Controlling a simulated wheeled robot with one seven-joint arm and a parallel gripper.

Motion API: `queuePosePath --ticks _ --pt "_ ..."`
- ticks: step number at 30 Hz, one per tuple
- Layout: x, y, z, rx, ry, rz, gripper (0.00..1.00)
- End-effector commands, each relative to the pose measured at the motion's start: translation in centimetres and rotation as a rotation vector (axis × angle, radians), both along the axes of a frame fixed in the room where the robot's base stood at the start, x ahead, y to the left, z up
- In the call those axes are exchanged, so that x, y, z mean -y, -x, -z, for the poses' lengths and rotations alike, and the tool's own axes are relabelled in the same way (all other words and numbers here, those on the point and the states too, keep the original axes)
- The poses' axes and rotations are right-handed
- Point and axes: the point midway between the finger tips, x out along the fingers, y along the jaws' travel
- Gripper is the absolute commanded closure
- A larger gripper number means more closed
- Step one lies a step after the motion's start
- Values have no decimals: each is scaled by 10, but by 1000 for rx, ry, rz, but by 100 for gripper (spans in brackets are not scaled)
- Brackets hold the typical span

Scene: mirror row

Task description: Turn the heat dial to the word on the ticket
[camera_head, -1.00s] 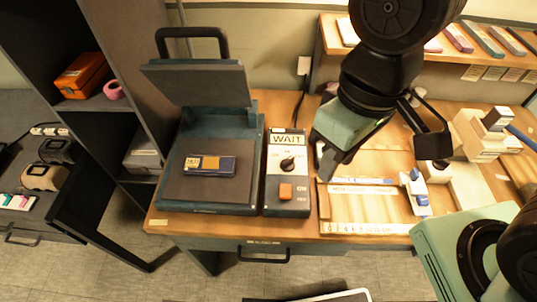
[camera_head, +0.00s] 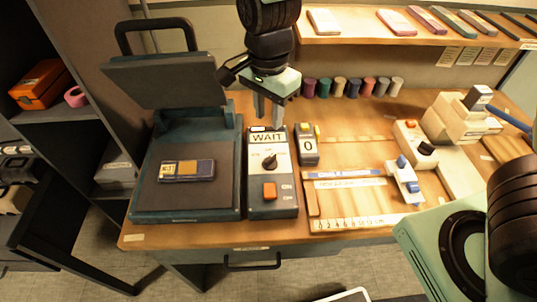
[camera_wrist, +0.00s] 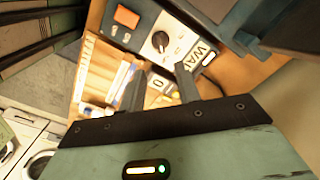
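The heat dial (camera_head: 270,161) is a black knob on a pale plate of the grey control box (camera_head: 272,205), right of the heat press. Its words are too small to read. The dial also shows in the wrist view (camera_wrist: 161,40). My gripper (camera_head: 268,115) hangs above the back end of the box, by the WAIT sign (camera_head: 266,138). Its two fingers are apart with nothing between them, and it does not touch the dial. I cannot tell which item is the ticket; a small dark card with a yellowish panel (camera_head: 187,170) lies on the press.
The heat press (camera_head: 140,205) stands open at left, its lid (camera_head: 160,80) raised. An orange button (camera_head: 269,190) sits in front of the dial. A small counter showing 0 (camera_head: 307,145) stands right of the box. Several thread spools (camera_head: 339,87) line the back.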

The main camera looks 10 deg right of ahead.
Motion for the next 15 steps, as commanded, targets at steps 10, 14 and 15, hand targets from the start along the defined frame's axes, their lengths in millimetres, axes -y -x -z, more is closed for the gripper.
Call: queuePosePath --ticks 10,14,15 --pt "1 1 75 -5 3 -1 67" --pt "1 1 101 -4 3 -1 67" --pt "1 1 107 -5 2 -1 67"
